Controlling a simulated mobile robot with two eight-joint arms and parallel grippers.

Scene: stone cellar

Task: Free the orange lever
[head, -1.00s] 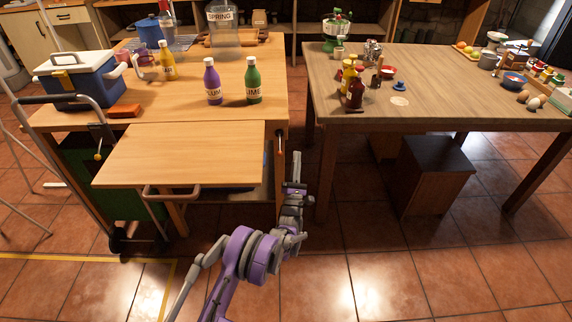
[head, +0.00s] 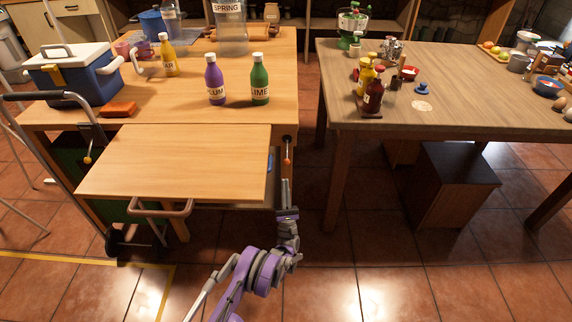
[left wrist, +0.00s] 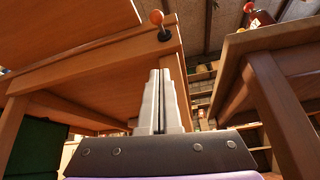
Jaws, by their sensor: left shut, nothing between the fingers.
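A small lever with an orange knob (head: 287,161) hangs at the right front corner of the left wooden table. In the left wrist view, the orange knob (left wrist: 156,17) on its dark mount shows at the table corner, beyond and above my fingertips. A second orange-knobbed lever (head: 88,159) is at the table's left front corner. My left gripper (head: 285,182) is just below the right lever, with a visible gap in the left wrist view. Its fingers (left wrist: 160,75) are together and empty. My right gripper is not in view.
A wooden leaf (head: 175,165) juts from the table front, left of my gripper, with a grey-brown handle (head: 160,209) below. Plum (head: 215,82) and lime (head: 259,80) bottles stand above. A second table (head: 450,105) is right, across a floor gap.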

